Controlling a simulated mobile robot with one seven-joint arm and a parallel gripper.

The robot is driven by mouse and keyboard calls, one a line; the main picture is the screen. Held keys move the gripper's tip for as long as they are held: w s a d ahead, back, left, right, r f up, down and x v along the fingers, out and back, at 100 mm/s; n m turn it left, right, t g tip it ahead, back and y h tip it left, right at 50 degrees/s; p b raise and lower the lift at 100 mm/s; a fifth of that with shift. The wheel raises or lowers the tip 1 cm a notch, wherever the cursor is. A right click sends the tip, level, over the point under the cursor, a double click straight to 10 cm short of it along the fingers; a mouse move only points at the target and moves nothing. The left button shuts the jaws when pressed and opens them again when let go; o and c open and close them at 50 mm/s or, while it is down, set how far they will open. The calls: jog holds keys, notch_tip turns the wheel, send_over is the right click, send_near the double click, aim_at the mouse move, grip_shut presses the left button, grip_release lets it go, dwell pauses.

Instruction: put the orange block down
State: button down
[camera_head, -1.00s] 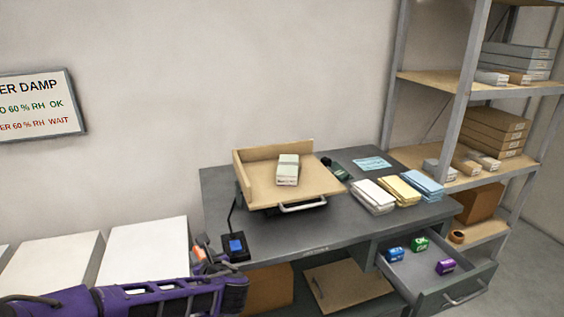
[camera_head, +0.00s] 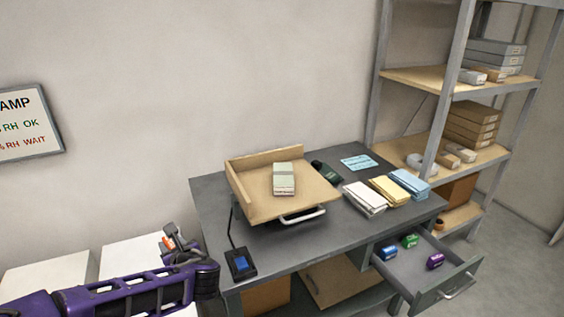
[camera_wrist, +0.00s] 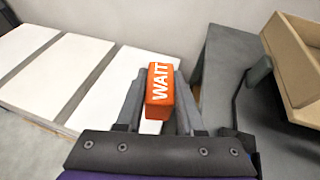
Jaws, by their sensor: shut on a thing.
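The orange block (camera_wrist: 159,88) has white letters reading WAIT on it. My gripper (camera_wrist: 158,100) is shut on it, with one finger on each side, in the wrist view. In the head view my gripper (camera_head: 178,246) is at the lower left, and a small orange patch of the block (camera_head: 169,243) shows by the fingers. Gripper and block are over or near the white-topped units, left of the grey desk (camera_head: 215,200). I cannot tell how high above the surface the block is.
White panels (camera_wrist: 78,65) lie left of the desk, with dark gaps between them. An open drawer (camera_head: 455,270) holds blue, green and purple blocks.

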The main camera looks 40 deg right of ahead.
jog(key=shift+s+d+f, duration=0.1)
jog(key=shift+d+f, duration=0.3)
jog(key=shift+f, duration=0.25)
